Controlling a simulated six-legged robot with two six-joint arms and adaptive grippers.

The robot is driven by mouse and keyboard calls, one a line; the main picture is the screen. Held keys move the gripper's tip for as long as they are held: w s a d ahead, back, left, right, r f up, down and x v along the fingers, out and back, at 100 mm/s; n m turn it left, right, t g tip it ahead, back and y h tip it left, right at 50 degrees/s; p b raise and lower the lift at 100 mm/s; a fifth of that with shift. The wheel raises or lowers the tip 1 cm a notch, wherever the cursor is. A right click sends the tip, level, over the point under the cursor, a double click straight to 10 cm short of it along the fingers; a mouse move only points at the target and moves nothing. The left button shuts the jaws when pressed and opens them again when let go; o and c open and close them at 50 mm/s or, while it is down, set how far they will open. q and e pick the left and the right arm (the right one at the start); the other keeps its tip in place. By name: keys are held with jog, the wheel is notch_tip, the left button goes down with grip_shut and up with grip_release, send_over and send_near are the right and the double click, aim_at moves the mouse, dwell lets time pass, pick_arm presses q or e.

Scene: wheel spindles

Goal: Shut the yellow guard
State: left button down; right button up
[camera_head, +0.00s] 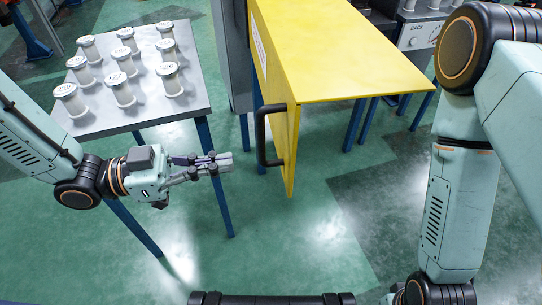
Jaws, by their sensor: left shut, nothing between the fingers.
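The yellow guard (335,55) is a box-like cover with a flat top and a panel that hangs at its front left and stands out at an angle. A black bar handle (262,135) is fixed upright on the panel's left face. My left gripper (230,161) is shut and empty, a short way left of the handle and apart from it. My right arm comes down along the right side of the picture, and its gripper is out of view.
A grey table (140,112) with blue legs stands at the left and bears several white spindles (120,88). A grey post (232,55) stands between table and guard. A machine marked BACK (420,35) is behind at the right. The green floor in front is clear.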

aim_at(288, 155)
pick_arm(q)
jog(key=d, duration=0.2)
jog(key=d+b, duration=0.1)
jog(key=d, duration=0.1)
jog(key=w+d, duration=0.1)
jog(key=d, duration=0.1)
jog(key=shift+d+b, duration=0.35)
jog(key=shift+d, duration=0.05)
jog(key=shift+w+d, duration=0.25)
jog(key=shift+d, duration=0.65)
jog(key=shift+r, duration=0.1)
